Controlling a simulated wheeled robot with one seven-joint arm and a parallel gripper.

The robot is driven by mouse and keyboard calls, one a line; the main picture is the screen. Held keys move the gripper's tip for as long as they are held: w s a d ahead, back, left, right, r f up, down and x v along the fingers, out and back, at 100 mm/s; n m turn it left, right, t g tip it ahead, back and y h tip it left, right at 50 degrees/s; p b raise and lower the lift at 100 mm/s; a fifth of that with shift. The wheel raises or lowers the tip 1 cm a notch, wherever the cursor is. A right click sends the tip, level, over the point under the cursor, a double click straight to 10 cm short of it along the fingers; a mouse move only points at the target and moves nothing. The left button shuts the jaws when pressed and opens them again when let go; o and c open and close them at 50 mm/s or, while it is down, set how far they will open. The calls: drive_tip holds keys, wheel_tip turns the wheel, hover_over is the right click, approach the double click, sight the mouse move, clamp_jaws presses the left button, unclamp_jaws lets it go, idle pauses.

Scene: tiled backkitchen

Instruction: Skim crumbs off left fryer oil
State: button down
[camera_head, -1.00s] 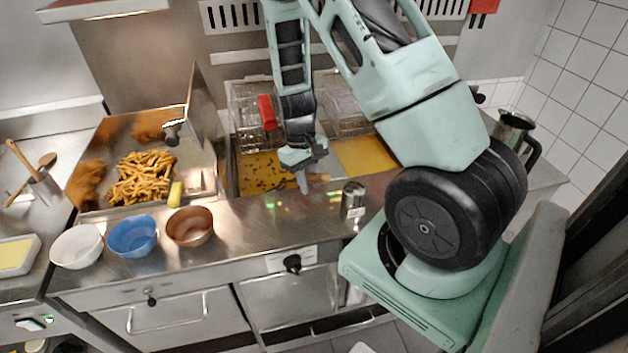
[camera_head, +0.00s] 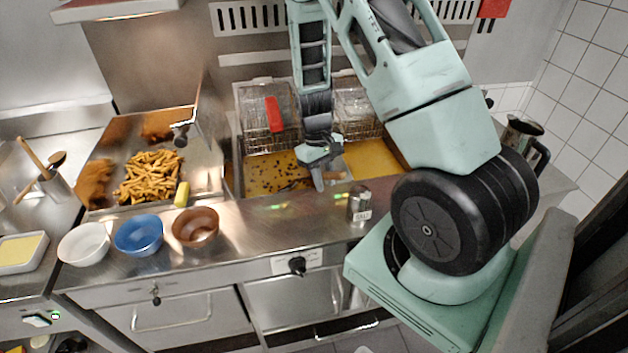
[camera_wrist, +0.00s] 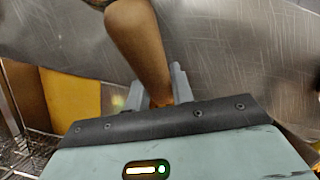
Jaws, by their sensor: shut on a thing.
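The left fryer oil (camera_head: 262,178) is yellow, with many dark crumbs floating across it. My gripper (camera_head: 319,184) is at the front edge of the fryer, right of the crumbs and near the divider. In the wrist view my gripper (camera_wrist: 160,98) is shut on a brown, rounded wooden-looking handle (camera_wrist: 140,45). A short brown piece of this handle (camera_head: 338,176) shows beside the fingers in the head view. The far end of the held tool is out of sight, so I cannot tell its head. The right fryer oil (camera_head: 372,159) looks clear.
Wire baskets (camera_head: 264,134) stand at the back of the fryer, one with a red handle (camera_head: 274,115). Fries (camera_head: 150,177) lie in a tray at left. A white bowl (camera_head: 84,245), a blue bowl (camera_head: 138,236), a copper bowl (camera_head: 195,228) and a metal shaker (camera_head: 360,204) line the counter.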

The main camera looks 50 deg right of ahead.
drive_tip(key=shift+s+d, duration=0.55)
drive_tip(key=shift+d, duration=0.3)
drive_tip(key=shift+w+a, duration=0.15)
drive_tip(key=shift+a, duration=1.85)
